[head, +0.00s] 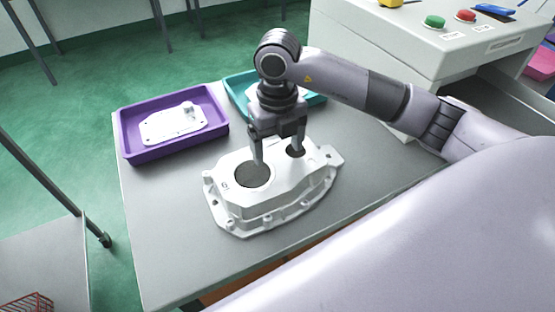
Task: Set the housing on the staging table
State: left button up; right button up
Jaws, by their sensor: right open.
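The housing (273,206) is a pale, flanged casting with two dark round openings in its top. It sits on the grey table (165,245). My right gripper (277,158) points down over the housing, its jaws apart. Its two fingertips are at the housing's top, by the two openings. Whether they touch the casting I cannot tell. My left gripper is not in this view.
A purple tray (125,139) holding a flat pale casting (173,124) stands at the table's back left. A teal tray (235,88) is partly hidden behind my right arm. A control box (405,40) with green and red buttons stands at the back right. The table's front left is clear.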

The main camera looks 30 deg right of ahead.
aim_at(278, 160)
notch_tip(278, 160, up, 6)
jog(key=shift+s, duration=0.15)
dwell(0.6)
